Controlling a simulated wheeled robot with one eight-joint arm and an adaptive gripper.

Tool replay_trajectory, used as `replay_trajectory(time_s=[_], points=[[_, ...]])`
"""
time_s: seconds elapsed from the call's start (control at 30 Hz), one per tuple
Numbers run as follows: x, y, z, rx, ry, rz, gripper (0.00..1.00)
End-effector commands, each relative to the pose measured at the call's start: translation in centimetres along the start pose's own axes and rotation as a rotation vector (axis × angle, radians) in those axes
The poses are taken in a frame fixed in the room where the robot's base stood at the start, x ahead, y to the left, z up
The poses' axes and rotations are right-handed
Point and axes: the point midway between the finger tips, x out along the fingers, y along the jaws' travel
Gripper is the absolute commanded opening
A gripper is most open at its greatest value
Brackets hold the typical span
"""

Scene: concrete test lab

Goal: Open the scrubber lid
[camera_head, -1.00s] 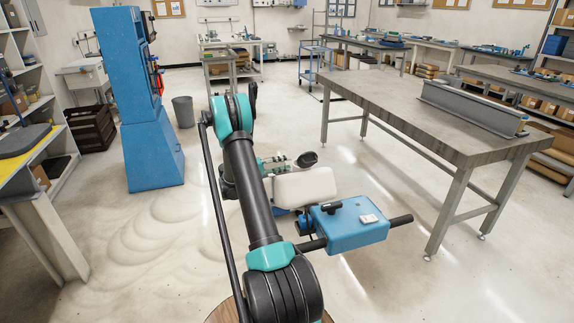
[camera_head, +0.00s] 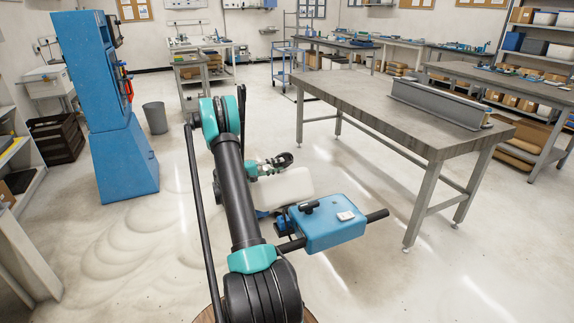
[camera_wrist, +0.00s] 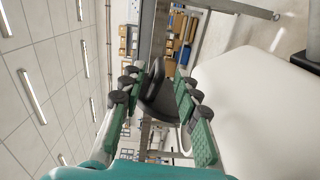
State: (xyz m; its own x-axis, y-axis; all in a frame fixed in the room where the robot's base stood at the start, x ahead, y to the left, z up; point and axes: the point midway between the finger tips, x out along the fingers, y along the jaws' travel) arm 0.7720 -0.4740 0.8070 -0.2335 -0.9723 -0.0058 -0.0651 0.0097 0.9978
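The floor scrubber stands in front of me, with a blue rear housing (camera_head: 328,225), a black handlebar (camera_head: 376,216) and a white top part (camera_head: 285,187), which looks like its lid and appears down. My arm hides its left part. My gripper (camera_head: 268,167) is at the far side of the white part, at about its height. In the wrist view the green fingers of my gripper (camera_wrist: 158,100) are spread apart, and the smooth white surface (camera_wrist: 258,115) lies right of them. A dark rounded piece (camera_wrist: 158,97) shows between the fingers; I cannot tell what it belongs to. Contact is unclear.
A grey workbench (camera_head: 366,107) with a steel beam (camera_head: 437,103) on it stands to the right. A blue cabinet (camera_head: 108,110) and a grey bin (camera_head: 155,117) stand to the left. The floor (camera_head: 130,245) left of the scrubber is clear.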

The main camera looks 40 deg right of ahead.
Motion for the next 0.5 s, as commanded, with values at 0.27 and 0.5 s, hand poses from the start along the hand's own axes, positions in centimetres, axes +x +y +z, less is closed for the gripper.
replay_trajectory(time_s=[0.27,0.5], points=[[3.9,0.0,0.0,0.000,-0.001,0.000,0.32],[4.8,0.0,0.0,0.000,-0.001,0.000,0.32]])
